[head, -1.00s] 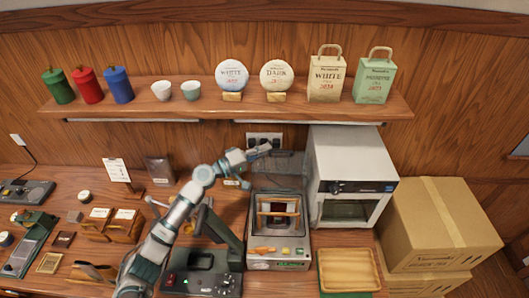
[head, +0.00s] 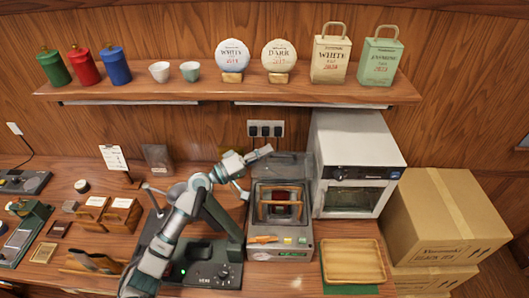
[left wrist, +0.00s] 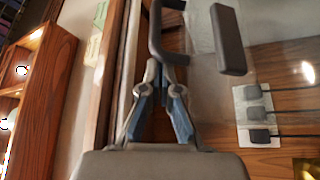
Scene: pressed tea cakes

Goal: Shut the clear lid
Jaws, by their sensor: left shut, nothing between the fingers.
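The clear lid (head: 284,165) stands raised at the back of the grey machine (head: 279,246) in the head view. In the left wrist view the clear lid panel (left wrist: 203,42) is a faint see-through sheet, with a dark bar (left wrist: 229,40) beside my fingers. My left gripper (head: 266,150) is shut and empty, just left of and near the lid's top edge; its closed fingers also show in the left wrist view (left wrist: 167,50). I cannot tell whether they touch the lid. My right gripper is in neither view.
A white oven (head: 355,165) stands close on the machine's right, with a wooden tray (head: 352,261) in front of it. Stacked cartons (head: 445,215) are farther right. A wall shelf (head: 210,90) hangs above. A dark device (head: 205,270) stands left of the machine.

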